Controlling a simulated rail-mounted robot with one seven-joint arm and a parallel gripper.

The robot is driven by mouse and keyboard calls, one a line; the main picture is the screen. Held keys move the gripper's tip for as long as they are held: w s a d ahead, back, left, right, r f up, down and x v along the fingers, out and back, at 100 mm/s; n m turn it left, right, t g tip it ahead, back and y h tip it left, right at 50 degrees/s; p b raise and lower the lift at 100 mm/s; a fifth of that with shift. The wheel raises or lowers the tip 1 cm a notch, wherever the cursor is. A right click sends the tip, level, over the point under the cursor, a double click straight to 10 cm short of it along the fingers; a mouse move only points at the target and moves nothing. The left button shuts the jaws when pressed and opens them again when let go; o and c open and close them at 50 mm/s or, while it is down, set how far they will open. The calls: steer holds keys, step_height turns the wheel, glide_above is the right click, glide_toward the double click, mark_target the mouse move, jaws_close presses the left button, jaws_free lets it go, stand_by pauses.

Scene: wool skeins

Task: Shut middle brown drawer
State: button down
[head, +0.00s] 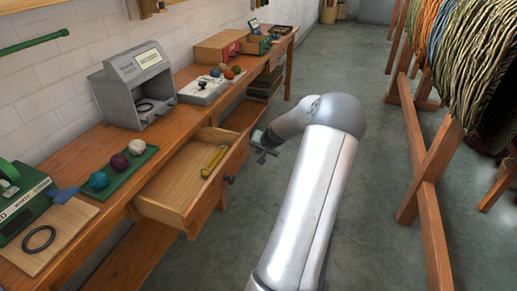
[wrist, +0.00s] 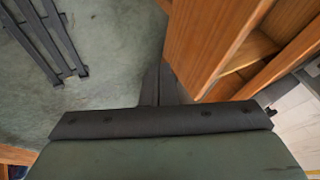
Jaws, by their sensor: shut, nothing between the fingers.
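The brown wooden drawer (head: 178,184) stands pulled out from the long workbench in the head view. A yellow tool (head: 214,161) lies inside it. A dark handle (head: 229,180) sits on its front panel. My gripper (head: 262,153) is near the far end of the drawer front, on the aisle side. In the wrist view my fingers (wrist: 161,86) are together and empty, beside a wooden panel (wrist: 205,40). I cannot tell whether they touch the panel. My arm hides part of the floor beside the drawer.
On the workbench (head: 183,120) stand a grey box (head: 135,85), a green tray (head: 122,172) with wool balls, a white device (head: 208,90) and a wooden board with a black ring (head: 39,238). A wooden rack (head: 430,180) with skeins stands right. The aisle floor (head: 375,190) is clear.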

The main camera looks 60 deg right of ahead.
mark_target(242, 155)
steer(key=shift+w+d+f, duration=0.1)
steer(key=shift+w+f, duration=0.65)
steer(key=shift+w, duration=0.4)
steer(key=shift+w+f, duration=0.75)
steer(key=shift+w, duration=0.45)
steer(key=shift+w+d+f, duration=0.1)
steer(key=shift+w+f, duration=0.65)
steer(key=shift+w, duration=0.4)
steer(key=shift+w, duration=0.1)
